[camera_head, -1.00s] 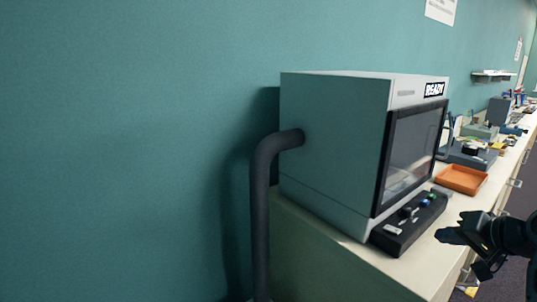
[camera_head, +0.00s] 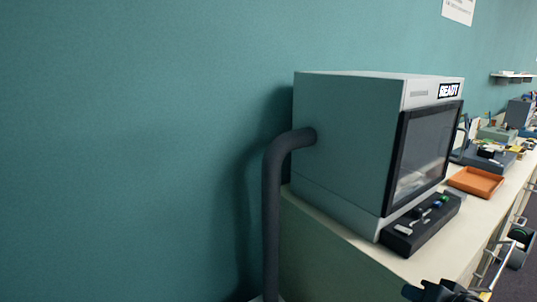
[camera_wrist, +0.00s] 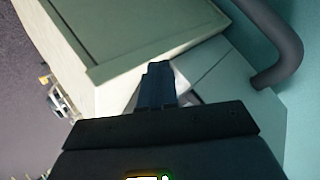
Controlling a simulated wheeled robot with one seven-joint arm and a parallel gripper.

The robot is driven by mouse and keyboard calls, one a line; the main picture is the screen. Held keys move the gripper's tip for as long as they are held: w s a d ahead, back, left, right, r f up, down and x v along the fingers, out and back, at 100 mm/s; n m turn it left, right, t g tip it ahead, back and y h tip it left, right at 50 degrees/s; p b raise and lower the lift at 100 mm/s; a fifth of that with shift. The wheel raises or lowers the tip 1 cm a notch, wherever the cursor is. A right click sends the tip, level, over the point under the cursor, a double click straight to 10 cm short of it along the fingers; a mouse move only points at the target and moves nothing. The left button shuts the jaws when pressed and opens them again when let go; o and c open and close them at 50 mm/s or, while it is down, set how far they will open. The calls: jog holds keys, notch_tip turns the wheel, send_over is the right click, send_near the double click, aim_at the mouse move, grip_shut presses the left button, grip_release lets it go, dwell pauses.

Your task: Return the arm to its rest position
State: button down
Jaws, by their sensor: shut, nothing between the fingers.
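My gripper (camera_head: 443,290) shows at the bottom right edge of the head view, partly cut off, in front of the bench. In the wrist view my gripper (camera_wrist: 157,84) points at the bench end, its dark fingers together with nothing between them. The grey machine (camera_head: 345,150) with a dark window and a READY sign stands on the bench, apart from the gripper.
A black control panel (camera_head: 420,226) lies in front of the machine. A dark pipe (camera_head: 270,205) runs from its side downward. An orange tray (camera_head: 475,182) and several tools lie farther along the pale bench (camera_head: 335,230). A teal wall (camera_head: 130,130) stands behind.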

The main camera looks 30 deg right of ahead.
jog(key=s+a+f+n+t, duration=0.1)
jog(key=s+a+f+n, duration=0.1)
jog(key=s+a, duration=0.5)
jog(key=s+a+f+n+t, duration=0.1)
jog(key=s+a+n, duration=0.2)
jog(key=a, duration=0.7)
jog(key=s+a+r+n+t+y, duration=0.1)
jog(key=s+a+r+n, duration=0.2)
jog(key=s, duration=0.3)
jog(key=s+a+r+n+t+y, duration=0.1)
jog(key=s+a+r+n+y, duration=0.1)
jog(key=s+a+r, duration=0.3)
jog(key=shift+s+a+r+n+y, duration=0.25)
jog(key=shift+s+a+n, duration=0.35)
jog(key=shift+s+n, duration=0.3)
jog(key=c, duration=1.8)
grip_release()
